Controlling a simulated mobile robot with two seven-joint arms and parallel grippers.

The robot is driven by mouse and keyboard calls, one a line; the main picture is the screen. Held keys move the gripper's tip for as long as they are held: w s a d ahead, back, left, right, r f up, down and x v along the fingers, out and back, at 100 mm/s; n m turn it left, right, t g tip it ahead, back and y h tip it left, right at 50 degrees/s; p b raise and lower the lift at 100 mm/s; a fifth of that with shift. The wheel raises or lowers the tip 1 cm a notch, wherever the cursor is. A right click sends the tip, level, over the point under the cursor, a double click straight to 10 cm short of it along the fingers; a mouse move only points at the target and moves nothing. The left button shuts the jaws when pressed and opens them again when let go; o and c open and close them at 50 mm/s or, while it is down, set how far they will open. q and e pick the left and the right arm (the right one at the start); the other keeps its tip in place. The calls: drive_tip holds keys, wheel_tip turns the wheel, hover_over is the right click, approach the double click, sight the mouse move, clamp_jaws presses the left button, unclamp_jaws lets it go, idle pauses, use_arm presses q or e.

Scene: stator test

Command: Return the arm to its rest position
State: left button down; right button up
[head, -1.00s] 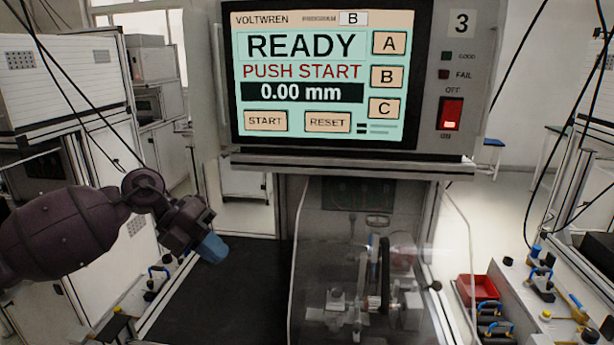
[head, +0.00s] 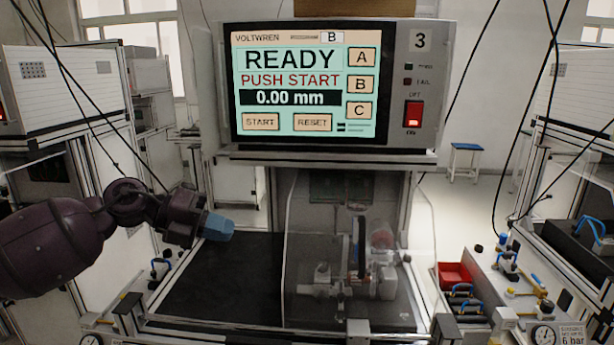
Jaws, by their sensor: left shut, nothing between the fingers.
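My left arm comes in from the left, and its gripper (head: 222,227) with blue fingertips is shut and empty. It is held in the air in front of the test machine, left of its clear guard and over the dark mat (head: 210,285). The machine's screen (head: 304,84) reads READY, PUSH START, 0.00 mm, with program B. The red power switch (head: 413,114) is lit. My right gripper is not in view.
A clear guard (head: 425,250) encloses the test fixture (head: 350,275) right of the mat. A red bin (head: 455,275) and several blue-handled clamps are on the right bench. Cables hang at both sides. The mat's left part is clear.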

use_arm(q)
wheel_tip(320, 180, up, 5)
drive_tip(key=d+n+t+h, duration=0.1)
drive_tip(key=d+t+h, duration=0.1)
drive_tip(key=d+h, duration=0.1)
drive_tip(key=s+a+f+n+t+y, duration=0.1)
drive_tip(key=a+f+n+t+y, duration=0.25)
drive_tip(key=f+n, duration=0.4)
drive_tip(key=s+a+f+n+t+y, duration=0.1)
drive_tip(key=a+f+n+t+y, duration=0.1)
drive_tip(key=f+n+t+y, duration=0.45)
drive_tip(key=s+a+f+n+t+y, duration=0.1)
drive_tip(key=a+f+n+t, duration=0.2)
drive_tip(key=f+n, duration=0.6)
drive_tip(key=s+a+f+n+g+y, duration=0.2)
drive_tip(key=s+f+n, duration=0.4)
drive_tip(key=s+f, duration=0.5)
drive_tip(key=s+a+f+n+g+y, duration=0.3)
drive_tip(key=s+f+n, duration=0.3)
drive_tip(key=s+f, duration=0.5)
drive_tip(key=s+a, duration=0.1)
drive_tip(key=s, duration=0.3)
drive_tip(key=shift+s+a+f+g+y, duration=0.3)
drive_tip(key=shift+s+a+g, duration=0.05)
drive_tip(key=shift+a+g, duration=0.05)
